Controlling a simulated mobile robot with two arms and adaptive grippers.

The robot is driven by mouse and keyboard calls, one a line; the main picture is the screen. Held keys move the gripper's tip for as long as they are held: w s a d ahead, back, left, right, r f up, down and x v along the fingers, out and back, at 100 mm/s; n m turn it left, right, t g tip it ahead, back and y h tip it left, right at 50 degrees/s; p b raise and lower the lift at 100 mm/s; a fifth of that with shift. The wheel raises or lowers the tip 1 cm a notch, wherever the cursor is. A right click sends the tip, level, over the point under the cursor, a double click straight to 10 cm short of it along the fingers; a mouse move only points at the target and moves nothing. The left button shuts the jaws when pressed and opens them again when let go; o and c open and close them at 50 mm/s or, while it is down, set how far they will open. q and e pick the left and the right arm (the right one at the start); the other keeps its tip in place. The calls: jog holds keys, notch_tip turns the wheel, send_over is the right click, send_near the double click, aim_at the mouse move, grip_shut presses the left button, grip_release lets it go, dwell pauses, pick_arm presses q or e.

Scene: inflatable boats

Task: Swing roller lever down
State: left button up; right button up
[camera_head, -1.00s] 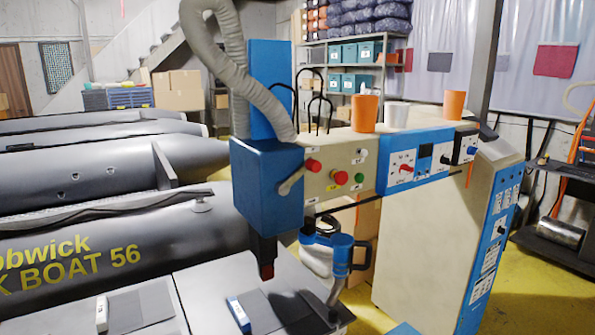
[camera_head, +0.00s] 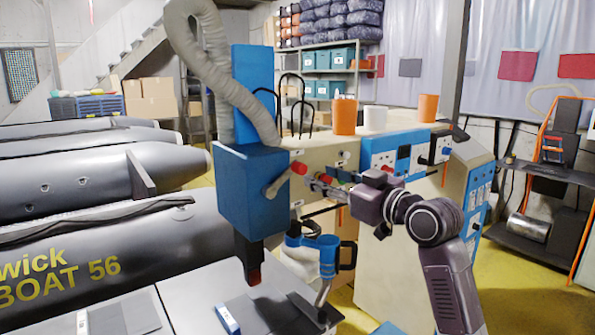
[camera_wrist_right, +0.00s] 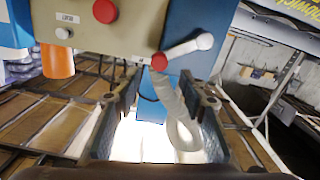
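The roller lever (camera_head: 279,183) is a short pale rod with a red knob (camera_head: 298,168) on the side of the blue machine head (camera_head: 250,195). It slants up to the right, its knob end higher. My right gripper (camera_head: 316,184) has come in from the right, its fingertips close to the knob and in front of the control panel. In the right wrist view, which looks upside down, the lever (camera_wrist_right: 185,50) and its knob lie ahead of the two spread fingers (camera_wrist_right: 160,100). The gripper is open and empty, apart from the knob. My left gripper is not in view.
The control panel (camera_head: 345,155) carries buttons beside the lever, partly hidden by my right gripper. Cups, one of them orange (camera_head: 344,116), stand on top. A grey hose (camera_head: 215,60) hangs above the head. Grey boats (camera_head: 100,240) lie at the left.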

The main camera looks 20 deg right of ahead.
aim_at(303, 170)
jog(key=p+x, duration=0.2)
jog(key=x, duration=0.5)
jog(key=shift+w+a+f+p, duration=0.1)
jog(key=shift+w+p, duration=0.25)
jog(key=shift+p, duration=0.05)
jog(key=shift+c, duration=0.3)
grip_shut()
